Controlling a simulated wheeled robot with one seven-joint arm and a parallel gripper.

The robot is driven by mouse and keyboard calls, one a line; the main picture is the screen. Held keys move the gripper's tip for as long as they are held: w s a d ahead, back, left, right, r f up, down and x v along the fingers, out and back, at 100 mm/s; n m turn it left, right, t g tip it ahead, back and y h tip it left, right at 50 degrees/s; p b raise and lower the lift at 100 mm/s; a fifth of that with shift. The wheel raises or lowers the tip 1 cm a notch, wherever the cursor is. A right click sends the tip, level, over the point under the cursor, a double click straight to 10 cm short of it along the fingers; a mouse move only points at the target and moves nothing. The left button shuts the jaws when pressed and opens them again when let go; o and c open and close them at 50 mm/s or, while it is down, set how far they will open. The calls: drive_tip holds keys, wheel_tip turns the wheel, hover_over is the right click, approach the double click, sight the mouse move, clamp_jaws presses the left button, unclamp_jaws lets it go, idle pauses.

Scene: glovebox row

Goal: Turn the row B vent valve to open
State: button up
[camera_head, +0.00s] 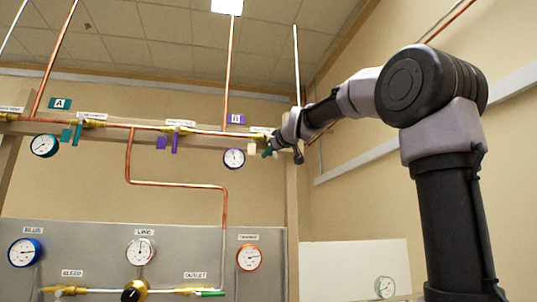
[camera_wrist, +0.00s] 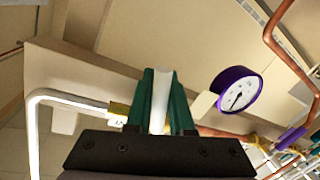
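The purple row B sign (camera_head: 236,118) hangs on the upper pipe rail, above a purple-rimmed gauge (camera_head: 234,158). The gauge also shows in the wrist view (camera_wrist: 237,90). A brass valve (camera_wrist: 117,113) sits right of this gauge in the head view; its label is too small to read. A cream tag (camera_head: 252,148) hangs there, seen also in the wrist view (camera_wrist: 204,106). My gripper (camera_head: 268,153) is at this valve. In the wrist view, its green fingers (camera_wrist: 160,103) are on both sides of a white lever (camera_wrist: 160,88) and look closed on it. The lever's angle is unclear.
Another valve with a purple lever (camera_head: 174,143) is left of the row B gauge. Farther left are a teal lever (camera_head: 77,134) and the row A gauge (camera_head: 44,145). A lower panel (camera_head: 95,240) carries several gauges and valves. A wooden post stands behind my gripper.

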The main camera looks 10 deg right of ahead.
drive_tip(key=shift+o, duration=1.4)
